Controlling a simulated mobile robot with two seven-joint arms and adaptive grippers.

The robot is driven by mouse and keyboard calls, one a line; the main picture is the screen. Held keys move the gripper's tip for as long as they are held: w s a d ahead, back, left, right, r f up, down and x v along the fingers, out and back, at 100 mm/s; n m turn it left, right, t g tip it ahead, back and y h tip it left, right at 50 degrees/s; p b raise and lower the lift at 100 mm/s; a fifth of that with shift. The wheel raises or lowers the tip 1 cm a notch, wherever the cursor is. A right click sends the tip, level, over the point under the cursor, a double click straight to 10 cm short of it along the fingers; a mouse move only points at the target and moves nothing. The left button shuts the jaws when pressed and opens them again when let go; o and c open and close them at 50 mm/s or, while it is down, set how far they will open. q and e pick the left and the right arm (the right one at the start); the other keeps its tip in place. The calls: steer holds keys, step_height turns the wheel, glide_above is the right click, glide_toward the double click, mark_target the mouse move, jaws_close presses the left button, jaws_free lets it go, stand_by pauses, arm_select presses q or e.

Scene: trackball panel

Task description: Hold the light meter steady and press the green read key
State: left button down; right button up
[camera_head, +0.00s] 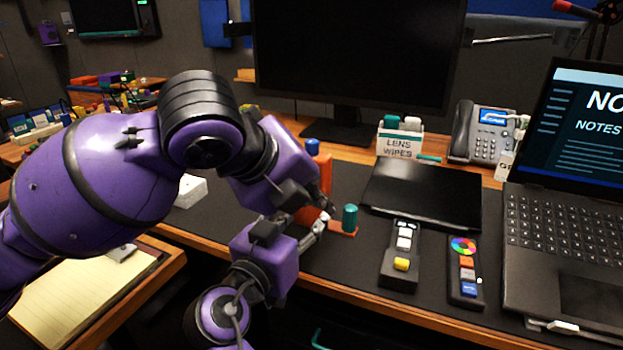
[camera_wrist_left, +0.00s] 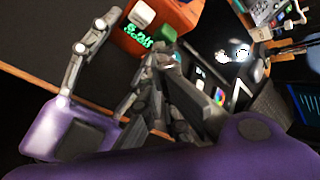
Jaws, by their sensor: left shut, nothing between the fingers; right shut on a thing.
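The light meter is an orange device; in the head view its upright body (camera_head: 322,181) is partly hidden behind my left gripper. A blue part (camera_head: 312,147) tops it, and a green cylinder, which looks like the read key (camera_head: 350,216), stands at its right. The left wrist view shows its orange housing (camera_wrist_left: 174,20), a white part, glowing green marks and the green key (camera_wrist_left: 164,34). My left gripper (camera_head: 330,209) is shut and empty, its tips close to the green key; contact is unclear. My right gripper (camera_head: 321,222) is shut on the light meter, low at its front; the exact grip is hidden.
A yellow-keyed device (camera_head: 401,254) and a color-wheel remote (camera_head: 465,270) lie to the right. An open laptop (camera_head: 567,220) stands at far right.

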arm_select(q)
steer(key=shift+s+a, duration=0.25)
steer(key=shift+s, duration=0.25)
steer(key=shift+s+a, duration=0.35)
steer(key=shift+s, duration=0.4)
steer(key=shift+s+a, duration=0.3)
steer(key=shift+s, duration=0.5)
steer(key=shift+s+a, duration=0.35)
steer(key=shift+s, duration=0.4)
steer(key=shift+r, duration=0.1)
steer(key=w+d+r+v, duration=0.1)
steer(key=v, duration=0.9)
steer(key=shift+r, duration=0.2)
arm_select(e)
steer(key=o, duration=1.2)
